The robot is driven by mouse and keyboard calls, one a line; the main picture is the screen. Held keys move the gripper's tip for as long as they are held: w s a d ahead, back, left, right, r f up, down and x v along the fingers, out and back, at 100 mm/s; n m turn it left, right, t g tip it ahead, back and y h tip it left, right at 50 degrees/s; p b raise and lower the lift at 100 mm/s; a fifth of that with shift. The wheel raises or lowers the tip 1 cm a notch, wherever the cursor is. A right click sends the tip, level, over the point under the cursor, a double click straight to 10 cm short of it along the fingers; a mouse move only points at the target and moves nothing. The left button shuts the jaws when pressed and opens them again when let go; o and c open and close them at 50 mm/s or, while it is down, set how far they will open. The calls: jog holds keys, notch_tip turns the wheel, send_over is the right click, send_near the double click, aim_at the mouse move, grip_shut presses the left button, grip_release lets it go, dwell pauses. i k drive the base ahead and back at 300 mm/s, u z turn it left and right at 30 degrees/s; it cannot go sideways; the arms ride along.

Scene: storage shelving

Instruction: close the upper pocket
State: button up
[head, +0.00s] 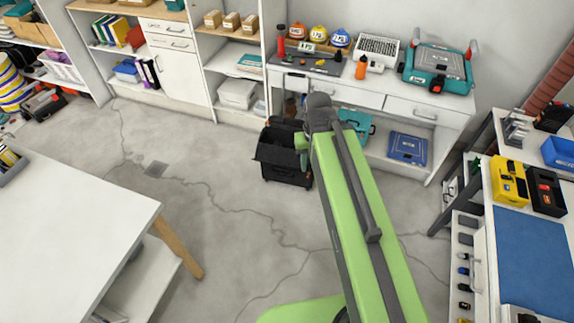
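A black case or bag (286,170) stands on the floor in front of the white desk, left of my arm's far end. Its upper part looks like a tilted flap or raised lid, but at this size I cannot tell whether this is the upper pocket or how far open it is. My green arm reaches forward from the bottom of the head view. My gripper (303,150) is near the arm's far end, in front of the case's right side. It is small and partly hidden by the arm, so its fingers cannot be made out.
A white table (70,240) is at left and a workbench with a blue mat (532,262) at right. The concrete floor between is clear.

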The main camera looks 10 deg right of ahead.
aim_at(270, 154)
jog(key=i, duration=0.9)
